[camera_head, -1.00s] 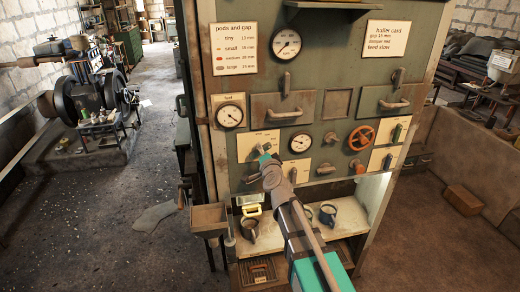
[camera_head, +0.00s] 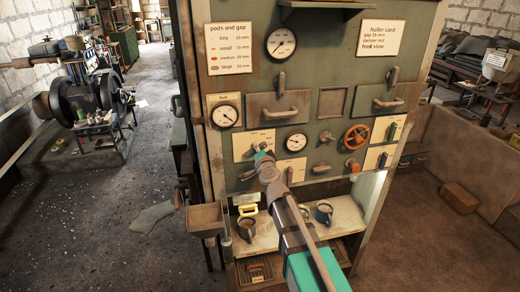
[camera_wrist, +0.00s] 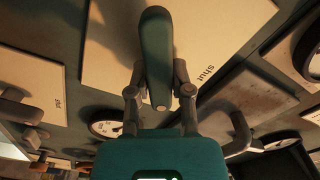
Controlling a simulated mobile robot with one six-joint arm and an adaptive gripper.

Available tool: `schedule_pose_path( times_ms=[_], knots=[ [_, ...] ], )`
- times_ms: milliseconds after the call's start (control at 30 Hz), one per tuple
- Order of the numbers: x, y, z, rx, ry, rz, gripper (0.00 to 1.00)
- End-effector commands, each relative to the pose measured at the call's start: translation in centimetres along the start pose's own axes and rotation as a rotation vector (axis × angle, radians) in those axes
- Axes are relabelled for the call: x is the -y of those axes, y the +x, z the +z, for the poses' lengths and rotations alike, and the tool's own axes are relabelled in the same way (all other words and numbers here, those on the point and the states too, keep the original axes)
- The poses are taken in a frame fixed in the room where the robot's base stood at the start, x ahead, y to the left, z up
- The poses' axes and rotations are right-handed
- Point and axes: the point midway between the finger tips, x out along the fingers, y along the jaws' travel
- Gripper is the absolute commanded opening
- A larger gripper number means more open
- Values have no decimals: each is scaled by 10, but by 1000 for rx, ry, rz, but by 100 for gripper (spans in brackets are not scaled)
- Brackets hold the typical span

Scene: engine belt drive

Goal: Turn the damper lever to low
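A dark teal lever (camera_wrist: 156,50) stands on a cream plate (camera_wrist: 210,35) in the wrist view. The word "shut" is readable on the plate, right of the lever. In the head view this plate (camera_head: 243,149) is at the left of the cabinet's lower panel, and its print is too small to read. My gripper (camera_wrist: 159,85) has one finger on each side of the lever and appears closed on it. In the head view my gripper (camera_head: 263,158) partly covers the lever and plate. I cannot read a damper label.
The green cabinet (camera_head: 235,85) carries gauges, drawer handles, other levers and an orange handwheel (camera_head: 356,137). A small lever (camera_head: 289,175) is just right of my gripper. A shelf (camera_head: 265,240) with mugs lies below. Open floor (camera_head: 70,220) is at the left.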

Motion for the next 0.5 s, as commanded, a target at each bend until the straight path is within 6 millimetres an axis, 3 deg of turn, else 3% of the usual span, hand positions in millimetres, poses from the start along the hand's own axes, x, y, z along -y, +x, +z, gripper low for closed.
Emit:
schedule_pose_path(
  times_ms=[500],
  knots=[
    [-2, 0, -4, -5, -23, 2, 0]
  ],
)
